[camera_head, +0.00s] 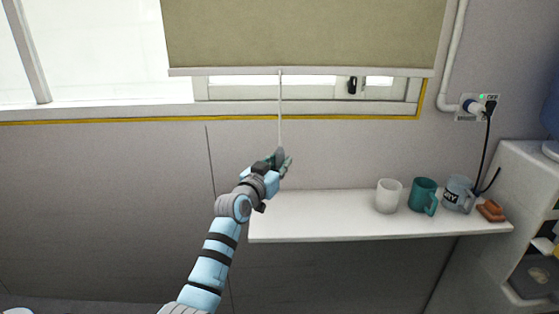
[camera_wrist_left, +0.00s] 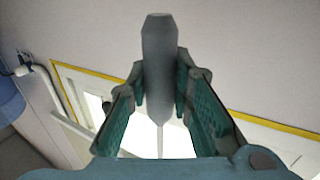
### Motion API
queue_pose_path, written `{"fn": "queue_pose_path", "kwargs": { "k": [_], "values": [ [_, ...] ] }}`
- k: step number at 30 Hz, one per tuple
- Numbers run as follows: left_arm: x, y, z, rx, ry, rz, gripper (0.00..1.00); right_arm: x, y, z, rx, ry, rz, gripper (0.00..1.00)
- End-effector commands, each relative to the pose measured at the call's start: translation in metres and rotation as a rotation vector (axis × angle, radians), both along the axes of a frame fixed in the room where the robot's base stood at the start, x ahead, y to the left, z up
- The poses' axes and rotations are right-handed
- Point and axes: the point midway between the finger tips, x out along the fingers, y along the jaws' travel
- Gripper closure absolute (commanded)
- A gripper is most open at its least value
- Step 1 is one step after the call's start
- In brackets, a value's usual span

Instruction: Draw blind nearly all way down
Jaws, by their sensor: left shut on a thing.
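An olive blind (camera_head: 305,35) hangs over the window, with a pale bottom bar (camera_head: 350,72) a little above the sill. A thin cord (camera_head: 281,110) runs down from the middle of the bar to a grey pull handle (camera_head: 280,155). My left gripper (camera_head: 281,163) is shut on the pull handle below the window. In the left wrist view the handle (camera_wrist_left: 159,65) sits between the two green-padded fingers (camera_wrist_left: 160,85), and the cord leads away from it toward the window. My right gripper is not in view.
A white shelf (camera_head: 320,218) stands just right of my left arm. It holds a white mug (camera_head: 388,196), a teal mug (camera_head: 423,195), a grey mug (camera_head: 458,194) and orange-brown blocks (camera_head: 491,211). A wall socket (camera_head: 475,107) with a black plug is at the right.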

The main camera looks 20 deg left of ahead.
Motion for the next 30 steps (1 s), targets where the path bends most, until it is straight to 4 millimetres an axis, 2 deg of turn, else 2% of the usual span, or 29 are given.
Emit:
{"fn": "queue_pose_path", "kwargs": {
  "k": [7, 8, 12, 23, 26, 30],
  "values": [
    [0.0, 0.0, 0.0, 0.0, 0.001, 0.0, 1.0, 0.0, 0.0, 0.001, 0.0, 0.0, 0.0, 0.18],
    [0.0, 0.0, 0.0, 0.0, 0.001, 0.0, 0.78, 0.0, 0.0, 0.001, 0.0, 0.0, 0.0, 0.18],
    [0.0, 0.0, 0.001, 0.0, 0.001, 0.0, 0.59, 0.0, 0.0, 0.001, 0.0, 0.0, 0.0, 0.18],
    [-0.005, 0.001, 0.0, 0.0, 0.0, 0.0, 0.59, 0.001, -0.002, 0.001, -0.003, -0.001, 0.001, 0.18],
    [-0.021, 0.004, 0.0, 0.003, -0.001, 0.0, 0.59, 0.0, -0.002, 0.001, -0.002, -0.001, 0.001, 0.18],
    [-0.058, 0.01, 0.0, 0.003, 0.0, 0.0, 0.59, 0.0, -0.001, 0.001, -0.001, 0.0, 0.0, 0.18]
  ]
}}
